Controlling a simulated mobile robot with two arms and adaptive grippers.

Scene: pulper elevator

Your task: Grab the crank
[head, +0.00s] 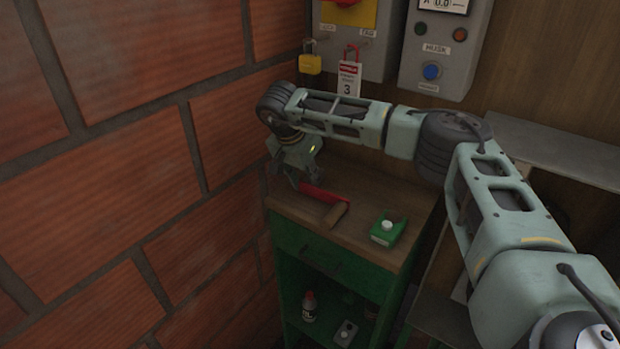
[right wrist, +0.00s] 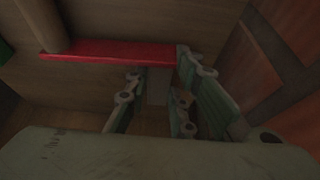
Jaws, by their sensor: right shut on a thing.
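The crank has a flat red arm (head: 322,195) and a brown wooden handle (head: 335,213). It lies on the wooden top of a green cabinet (head: 380,238). My right gripper (head: 290,182) points down at the arm's far left end. In the right wrist view the red arm (right wrist: 110,52) runs left from the fingers (right wrist: 158,90) to the handle (right wrist: 45,22). A grey stub (right wrist: 157,86) under the arm's end sits between the fingers, which are shut on it. My left gripper is in neither view.
A brick wall (head: 130,160) is close on the left. Control boxes, a yellow padlock (head: 310,64) and a tag (head: 348,80) hang behind. A bottle (head: 309,306) stands on the shelf below.

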